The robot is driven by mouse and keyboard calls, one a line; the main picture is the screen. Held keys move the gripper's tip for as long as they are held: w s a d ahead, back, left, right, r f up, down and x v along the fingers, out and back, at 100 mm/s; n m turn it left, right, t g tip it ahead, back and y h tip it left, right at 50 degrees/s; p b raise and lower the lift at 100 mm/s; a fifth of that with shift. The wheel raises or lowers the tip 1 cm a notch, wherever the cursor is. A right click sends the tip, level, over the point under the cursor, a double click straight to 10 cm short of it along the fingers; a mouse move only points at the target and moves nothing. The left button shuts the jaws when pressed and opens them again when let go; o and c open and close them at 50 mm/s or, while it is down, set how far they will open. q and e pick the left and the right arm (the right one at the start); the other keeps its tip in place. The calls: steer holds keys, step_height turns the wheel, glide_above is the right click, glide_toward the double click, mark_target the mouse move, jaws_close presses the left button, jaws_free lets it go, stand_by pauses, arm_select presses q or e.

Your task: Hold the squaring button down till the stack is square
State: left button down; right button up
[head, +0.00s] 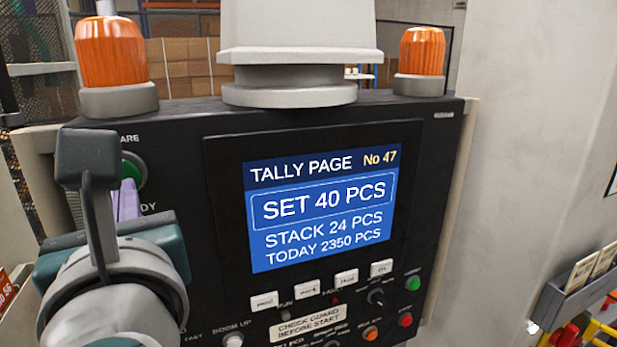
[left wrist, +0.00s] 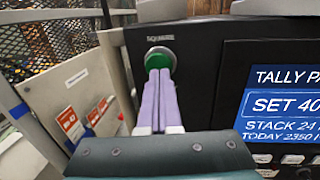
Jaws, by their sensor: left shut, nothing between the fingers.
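The green squaring button (head: 133,167) sits at the upper left of the black control panel, partly hidden behind my left arm. In the left wrist view the button (left wrist: 160,54) lies under the lettering "SQUARE", in a pale ring. My left gripper (head: 128,188) is shut with nothing between its lilac fingers. In the left wrist view its fingertips (left wrist: 158,72) overlap the button's lower part; I cannot tell whether they press it in. The screen (head: 320,208) reads "TALLY PAGE No 47, SET 40 PCS, STACK 24 PCS, TODAY 2350 PCS". The stack and my right gripper are out of view.
White keys (head: 306,290), small coloured buttons (head: 413,283) and knobs sit below the screen. Two orange beacons (head: 422,52) and a pale column (head: 300,35) stand on top of the panel. A wire mesh guard (left wrist: 45,50) is left of the panel.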

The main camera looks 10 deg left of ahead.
arm_select(q)
steer(key=shift+x, duration=0.9)
